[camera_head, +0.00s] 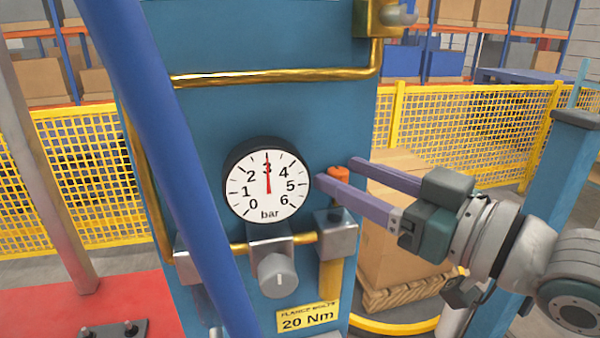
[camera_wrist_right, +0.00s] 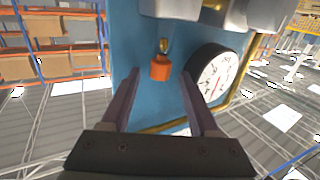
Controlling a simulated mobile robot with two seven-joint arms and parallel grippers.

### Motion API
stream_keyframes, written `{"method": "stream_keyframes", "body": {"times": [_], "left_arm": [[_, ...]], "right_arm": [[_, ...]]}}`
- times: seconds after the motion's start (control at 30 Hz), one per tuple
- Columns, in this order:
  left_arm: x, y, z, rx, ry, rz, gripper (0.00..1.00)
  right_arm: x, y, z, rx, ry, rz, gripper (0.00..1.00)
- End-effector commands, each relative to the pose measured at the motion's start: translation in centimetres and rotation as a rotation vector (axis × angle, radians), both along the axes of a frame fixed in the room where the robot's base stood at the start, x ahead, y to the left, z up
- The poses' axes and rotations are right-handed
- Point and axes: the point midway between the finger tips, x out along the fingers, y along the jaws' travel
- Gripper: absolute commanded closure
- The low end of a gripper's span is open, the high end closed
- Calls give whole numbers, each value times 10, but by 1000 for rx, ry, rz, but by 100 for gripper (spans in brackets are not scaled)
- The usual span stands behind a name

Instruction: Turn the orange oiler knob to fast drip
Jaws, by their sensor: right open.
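The small orange oiler knob (camera_head: 339,172) stands on top of a grey metal block (camera_head: 336,238) at the right side of the blue panel. It also shows in the wrist view (camera_wrist_right: 160,69), where the picture is upside down. My right gripper (camera_head: 335,170) is open, its two purple fingers reaching in from the right. In the head view the near finger's tip overlaps the knob's lower edge. In the wrist view the knob lies between the fingertip lines, with blue panel visible on both sides, so neither finger seems to touch it. My left gripper is not in view.
A round pressure gauge (camera_head: 267,186) reads about 3 bar, close left of the knob. A grey round knob (camera_head: 277,275) sits below it. Brass pipes (camera_head: 280,76) cross the panel. A blue diagonal bar (camera_head: 160,130) stands in front. Behind are a cardboard box (camera_head: 400,255) and yellow fence (camera_head: 450,125).

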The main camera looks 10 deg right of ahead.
Motion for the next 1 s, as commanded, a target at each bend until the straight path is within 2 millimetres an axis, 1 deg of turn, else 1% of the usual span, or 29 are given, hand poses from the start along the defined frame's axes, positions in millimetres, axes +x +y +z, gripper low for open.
{"method": "stream_keyframes", "body": {"times": [0.17,0.27,0.5,0.7,0.83,1.0], "left_arm": [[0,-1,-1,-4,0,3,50],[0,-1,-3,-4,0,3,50],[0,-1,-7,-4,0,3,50],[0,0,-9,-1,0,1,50],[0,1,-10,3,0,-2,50],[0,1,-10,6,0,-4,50]], "right_arm": [[-6,-4,-2,0,2,-1,39],[-18,-10,-3,-1,4,-1,39],[-56,-32,-3,-1,5,0,39],[-78,-44,-2,-1,4,0,39],[-85,-48,-1,-1,1,1,39],[-87,-49,0,0,-1,0,39]]}}
